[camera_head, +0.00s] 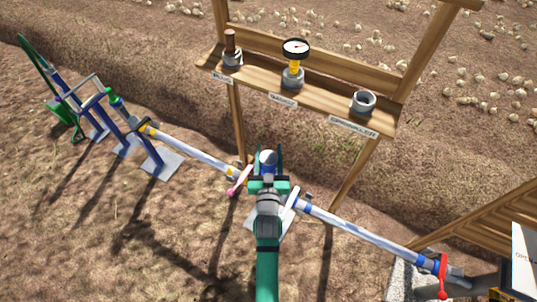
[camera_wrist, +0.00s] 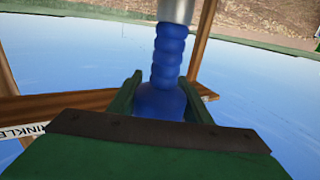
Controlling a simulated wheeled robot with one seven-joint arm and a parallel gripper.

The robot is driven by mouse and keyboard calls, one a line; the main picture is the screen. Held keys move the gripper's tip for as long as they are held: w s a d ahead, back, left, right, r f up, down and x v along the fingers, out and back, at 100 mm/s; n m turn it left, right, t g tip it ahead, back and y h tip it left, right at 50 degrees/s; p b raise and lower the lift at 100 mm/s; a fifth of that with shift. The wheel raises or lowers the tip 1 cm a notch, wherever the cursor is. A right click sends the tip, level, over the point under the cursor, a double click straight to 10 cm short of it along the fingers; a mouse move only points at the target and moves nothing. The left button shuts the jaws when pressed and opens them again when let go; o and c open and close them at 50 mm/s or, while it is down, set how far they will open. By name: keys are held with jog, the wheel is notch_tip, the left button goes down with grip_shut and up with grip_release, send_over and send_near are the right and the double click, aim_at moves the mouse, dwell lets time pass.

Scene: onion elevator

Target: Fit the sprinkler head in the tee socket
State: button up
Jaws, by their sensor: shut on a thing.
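The sprinkler head (camera_head: 268,160) is held upright between the fingers of my gripper (camera_head: 267,170), near the middle of the head view. In the wrist view, its ribbed blue body (camera_wrist: 168,60) with a grey end (camera_wrist: 175,10) stands between my two green fingers (camera_wrist: 165,98). The gripper is shut on the blue base. The white pipe line runs from the left length (camera_head: 190,150) to the right length (camera_head: 360,234). My gripper and arm cover the middle of this line, so the tee socket is hidden. I cannot tell whether the head touches it.
A wooden rack (camera_head: 330,103) stands behind with a brown plug (camera_head: 230,42), a dial gauge (camera_head: 295,48) and an empty sprinkler holder (camera_head: 363,102). A pink lever (camera_head: 238,183) is left of my gripper. A red lever (camera_head: 443,275) is at lower right.

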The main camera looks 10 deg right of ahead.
jog(key=w+f, duration=0.6)
jog(key=f, duration=0.3)
jog(key=shift+d+f, duration=0.2)
jog(key=shift+d, duration=0.25)
jog(key=shift+f, duration=0.35)
jog(key=o, duration=1.2)
jog(key=shift+o, duration=0.2)
